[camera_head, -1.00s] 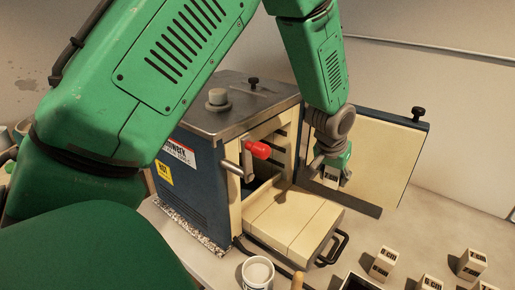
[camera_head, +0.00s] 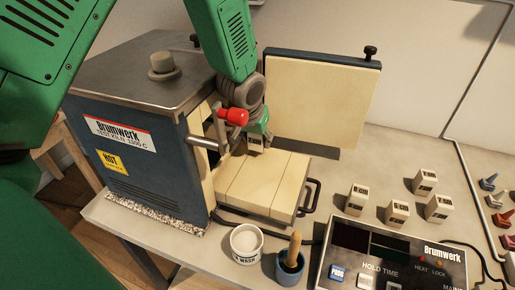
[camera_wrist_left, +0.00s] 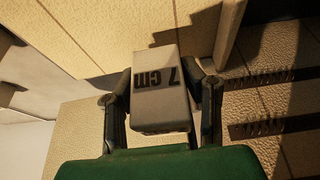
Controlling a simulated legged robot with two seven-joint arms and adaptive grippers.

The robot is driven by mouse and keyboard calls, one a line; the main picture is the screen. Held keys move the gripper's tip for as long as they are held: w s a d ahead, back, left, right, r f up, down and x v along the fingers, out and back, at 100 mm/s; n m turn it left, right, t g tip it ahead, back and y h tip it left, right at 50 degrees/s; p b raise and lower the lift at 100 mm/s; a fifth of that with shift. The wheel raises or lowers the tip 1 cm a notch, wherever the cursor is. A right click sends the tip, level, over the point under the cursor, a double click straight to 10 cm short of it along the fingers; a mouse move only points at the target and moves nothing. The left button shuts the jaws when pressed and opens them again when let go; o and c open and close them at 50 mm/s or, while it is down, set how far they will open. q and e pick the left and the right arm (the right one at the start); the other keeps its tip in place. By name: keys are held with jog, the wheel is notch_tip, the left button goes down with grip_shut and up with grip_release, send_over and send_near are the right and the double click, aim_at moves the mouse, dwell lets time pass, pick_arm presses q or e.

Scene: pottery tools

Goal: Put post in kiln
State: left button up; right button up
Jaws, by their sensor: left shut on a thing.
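My left gripper (camera_head: 258,131) is shut on a cream post (camera_head: 256,143). In the left wrist view the post (camera_wrist_left: 165,72) is marked "7 cm" and sits between both fingers. The blue kiln (camera_head: 150,170) stands at the left with its door (camera_head: 322,105) swung open to the right. A cream brick slab (camera_head: 262,190) with a handle extends out at the kiln's front. The post is above the slab's inner part, near the opening; I cannot tell whether it touches. The arm and the red-knobbed lever partly hide the opening. My right gripper is out of view.
A red-knobbed lever (camera_head: 233,117) sticks out close left of the gripper. A wash cup (camera_head: 246,243) and a blue pot with a wooden handle (camera_head: 290,268) stand in front. Several other posts (camera_head: 397,212) stand right, behind a control box (camera_head: 395,258).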

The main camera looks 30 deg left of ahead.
aim_at(258, 149)
pick_arm(q)
notch_tip(258, 149, down, 3)
jog(key=shift+s+r, duration=0.1)
jog(key=shift+r, duration=0.1)
jog(key=shift+d+f, duration=0.25)
jog(key=shift+d, duration=0.05)
jog(key=shift+d+r, duration=0.15)
jog(key=shift+d, duration=0.5)
jog(key=o, duration=1.2)
jog(key=shift+a+f, duration=0.2)
jog(key=shift+o, duration=0.5)
jog(key=shift+a+f, duration=0.15)
jog(key=shift+a, duration=0.4)
jog(key=shift+r, duration=0.35)
jog(key=v, duration=1.1)
jog(key=shift+d+r, duration=0.3)
jog(key=shift+r, duration=0.05)
jog(key=shift+s+d, duration=0.1)
jog(key=shift+d, duration=0.25)
